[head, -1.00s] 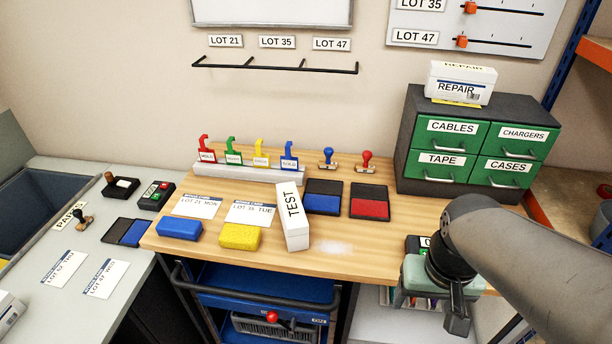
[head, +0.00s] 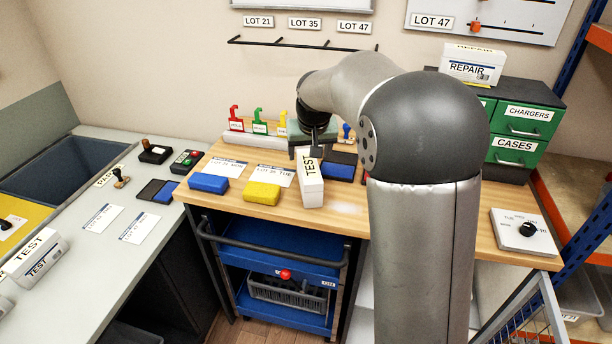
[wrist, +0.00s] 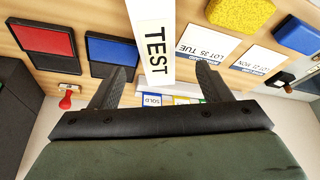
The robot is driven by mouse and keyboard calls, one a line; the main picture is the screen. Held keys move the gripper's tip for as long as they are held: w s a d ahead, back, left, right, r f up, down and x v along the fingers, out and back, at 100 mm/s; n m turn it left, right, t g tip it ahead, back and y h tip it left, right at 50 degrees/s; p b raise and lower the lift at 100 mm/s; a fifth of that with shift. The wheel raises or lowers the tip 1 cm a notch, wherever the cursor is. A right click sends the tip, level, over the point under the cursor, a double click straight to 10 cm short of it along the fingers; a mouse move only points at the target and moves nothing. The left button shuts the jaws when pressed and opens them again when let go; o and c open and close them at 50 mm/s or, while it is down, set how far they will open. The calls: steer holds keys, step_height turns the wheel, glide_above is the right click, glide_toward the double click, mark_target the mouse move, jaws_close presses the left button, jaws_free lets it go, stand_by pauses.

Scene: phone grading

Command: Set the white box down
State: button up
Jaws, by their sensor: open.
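A white box labelled TEST (head: 312,192) rests on the wooden worktable (head: 400,222), lying lengthwise away from me. It also shows in the wrist view (wrist: 151,30), with its labelled top facing the camera. My gripper (head: 316,150) is over the far end of this box. In the wrist view my gripper (wrist: 162,72) is open, with one finger on each side of the box's end. A gap shows between each finger and the box, so it is not gripped. The height of the fingertips above the table is hard to tell.
A yellow sponge (head: 262,193), a blue sponge (head: 209,183) and cards lie left of the box. Blue (wrist: 112,50) and red (wrist: 45,42) ink pads lie beside it. Another TEST box (head: 35,256) is on the grey bench (head: 130,262). A REPAIR box (head: 470,66) tops the cabinet.

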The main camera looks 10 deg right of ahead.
mark_target(309, 165)
steer(key=x, duration=0.4)
steer(key=shift+w+f+p, duration=0.1)
steer(key=shift+f+p, duration=0.2)
steer(key=shift+f, duration=0.05)
steer(key=shift+d+p+x, duration=0.2)
steer(key=shift+p+x, duration=0.65)
steer(key=shift+x, duration=1.8)
steer(key=c, duration=1.3)
steer(key=shift+r, duration=0.1)
steer(key=shift+c, duration=0.3)
steer(key=shift+r, duration=0.1)
